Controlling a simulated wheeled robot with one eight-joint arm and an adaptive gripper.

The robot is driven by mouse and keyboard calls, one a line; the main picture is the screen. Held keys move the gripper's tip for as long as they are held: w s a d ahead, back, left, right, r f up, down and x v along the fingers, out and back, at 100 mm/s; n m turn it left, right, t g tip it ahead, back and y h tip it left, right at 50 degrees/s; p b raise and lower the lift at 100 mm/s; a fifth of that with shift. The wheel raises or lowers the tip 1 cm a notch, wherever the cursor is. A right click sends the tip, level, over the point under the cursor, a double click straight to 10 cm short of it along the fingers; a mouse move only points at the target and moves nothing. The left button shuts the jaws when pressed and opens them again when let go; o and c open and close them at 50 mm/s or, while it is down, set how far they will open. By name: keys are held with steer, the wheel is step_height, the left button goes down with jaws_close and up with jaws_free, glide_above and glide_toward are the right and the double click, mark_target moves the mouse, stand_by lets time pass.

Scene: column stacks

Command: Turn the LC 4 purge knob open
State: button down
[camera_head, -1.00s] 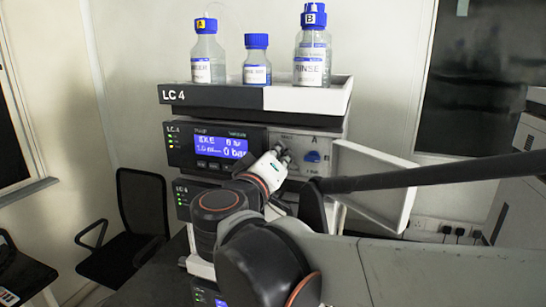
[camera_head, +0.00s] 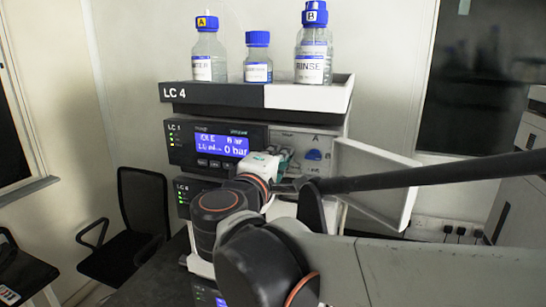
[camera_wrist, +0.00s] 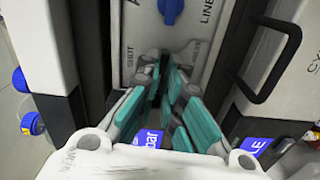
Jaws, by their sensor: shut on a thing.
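The LC 4 stack (camera_head: 215,95) stands ahead, with a lit blue display (camera_head: 222,146) and a grey valve panel (camera_head: 318,140) behind an open white door. My gripper (camera_head: 284,157) is at the left part of that panel. In the wrist view, my gripper (camera_wrist: 165,72) has teal-padded fingers reaching to the panel, shut on the purge knob. The knob is almost wholly hidden between the fingers, so its angle cannot be told. Printed words flank the fingertips; the left one looks like SHUT. A separate blue knob (camera_head: 313,155) sits to the right, apart from my fingers; it also shows in the wrist view (camera_wrist: 171,9).
The open door (camera_head: 372,182) stands out to the right of the panel, close to my arm. Bottles (camera_head: 311,55) with blue caps stand in the tray (camera_head: 300,98) on top. A dark handle (camera_wrist: 268,65) shows in the wrist view. A black chair (camera_head: 140,205) is at left.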

stand_by(0.5)
steer(key=c, duration=1.7)
jaws_free()
steer(key=v, duration=1.2)
